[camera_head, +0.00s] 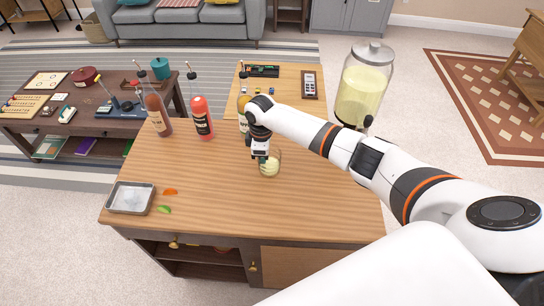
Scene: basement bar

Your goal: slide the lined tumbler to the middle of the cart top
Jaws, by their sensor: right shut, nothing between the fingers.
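The lined tumbler (270,164) is a short clear glass with pale yellowish lines. It stands upright on the wooden cart top (225,190), right of the middle of its width. My right gripper (260,157) points down at the tumbler's left side with its fingers shut and empty. The fingertips are very close to the glass; I cannot tell whether they touch it. My left gripper is not in view.
A brown bottle (158,115), a red bottle (202,120) and a partly hidden amber bottle (242,112) stand at the back. A large dispenser (362,88) is at back right. A metal tray (130,198) and orange (170,192) and green (164,209) wedges lie front left.

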